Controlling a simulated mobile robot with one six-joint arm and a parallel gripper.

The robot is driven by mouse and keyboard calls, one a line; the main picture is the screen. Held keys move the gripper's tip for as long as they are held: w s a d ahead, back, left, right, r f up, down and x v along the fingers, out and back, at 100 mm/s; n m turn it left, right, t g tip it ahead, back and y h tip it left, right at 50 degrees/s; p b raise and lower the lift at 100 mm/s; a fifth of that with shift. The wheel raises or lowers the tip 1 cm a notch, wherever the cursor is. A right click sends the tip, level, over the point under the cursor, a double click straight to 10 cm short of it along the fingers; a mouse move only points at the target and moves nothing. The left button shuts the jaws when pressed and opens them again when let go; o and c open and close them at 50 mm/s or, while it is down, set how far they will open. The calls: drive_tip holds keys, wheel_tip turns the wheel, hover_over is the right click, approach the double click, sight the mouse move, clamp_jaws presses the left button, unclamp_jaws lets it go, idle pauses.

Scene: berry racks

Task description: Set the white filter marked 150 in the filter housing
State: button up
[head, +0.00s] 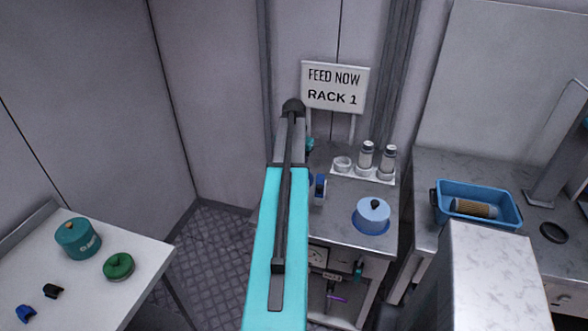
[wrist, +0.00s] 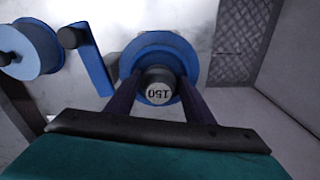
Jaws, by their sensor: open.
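The filter marked 150 (wrist: 159,92) shows in the wrist view with its pale, round end toward me and its number upside down. It sits inside the round blue filter housing (wrist: 148,53), whose rim surrounds it; how deep it sits I cannot tell. My gripper (wrist: 159,88) is open, with one dark finger on each side of the filter. Any contact between fingers and filter is unclear.
A white holder (head: 360,175) bears two grey-white filters (head: 366,157) and one empty place. A light blue lid (head: 372,212) with a black knob lies on the bench. A blue lever (wrist: 93,65) stands beside the housing. A blue bin (head: 478,190) holds a brown filter (head: 474,208).

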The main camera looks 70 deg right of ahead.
drive_tip(key=shift+s+a+f+y+b, duration=0.3)
drive_tip(key=shift+f+b, duration=0.2)
drive_tip(key=shift+f, duration=0.1)
drive_tip(key=r+b, duration=0.1)
drive_tip(key=r, duration=0.9)
drive_tip(key=r+b, duration=0.1)
drive_tip(key=r, duration=0.4)
drive_tip(key=shift+w+a+b, duration=0.1)
drive_tip(key=shift+w+b, duration=0.15)
drive_tip(key=shift+b, duration=0.05)
drive_tip(key=shift+s, duration=0.1)
idle(0.5)
